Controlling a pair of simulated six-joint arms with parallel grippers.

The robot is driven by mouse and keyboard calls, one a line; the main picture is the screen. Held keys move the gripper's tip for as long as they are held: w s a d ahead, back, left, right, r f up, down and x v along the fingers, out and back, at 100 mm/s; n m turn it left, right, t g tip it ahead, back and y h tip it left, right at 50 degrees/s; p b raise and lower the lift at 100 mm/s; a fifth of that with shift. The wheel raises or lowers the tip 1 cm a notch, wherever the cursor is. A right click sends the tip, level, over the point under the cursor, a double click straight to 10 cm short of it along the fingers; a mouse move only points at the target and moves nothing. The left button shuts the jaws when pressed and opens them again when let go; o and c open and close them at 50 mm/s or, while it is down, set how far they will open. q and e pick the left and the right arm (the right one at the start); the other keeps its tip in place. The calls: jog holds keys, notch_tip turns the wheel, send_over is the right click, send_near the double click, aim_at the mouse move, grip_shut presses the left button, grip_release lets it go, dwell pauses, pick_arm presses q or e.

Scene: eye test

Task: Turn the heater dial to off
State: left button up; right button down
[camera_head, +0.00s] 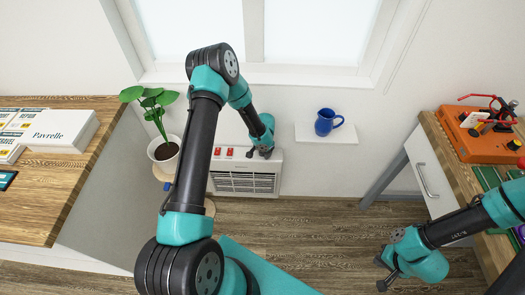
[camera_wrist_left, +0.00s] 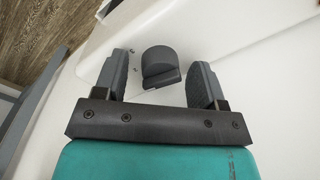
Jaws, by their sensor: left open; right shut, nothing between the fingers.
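My left gripper (camera_head: 262,153) is at the heater's top right and hides the dial in the head view. In the left wrist view, the dark grey dial (camera_wrist_left: 158,64) sits between the two open fingers of the left gripper (camera_wrist_left: 160,78), with a gap on each side. I cannot read which setting the dial points to. My right gripper (camera_head: 382,276) is shut and empty, low over the floor at the right.
A potted plant (camera_head: 164,150) stands left of the heater, close to my left arm. A blue mug (camera_head: 327,122) is on a small white shelf (camera_head: 308,134) right of the heater. Wooden worktops flank both sides; an orange box (camera_head: 480,140) is on the right one. The middle floor is clear.

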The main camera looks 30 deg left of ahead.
pick_arm(q)
jog(key=c, duration=0.9)
jog(key=shift+n, duration=0.5)
jog(key=n, duration=0.2)
jog(key=shift+n, duration=0.4)
jog(key=n, duration=0.3)
jog(key=shift+n, duration=0.3)
jog(key=n, duration=0.3)
jog(key=shift+w+n+g, duration=0.1)
jog(key=shift+n+g, duration=0.2)
jog(key=n, duration=0.4)
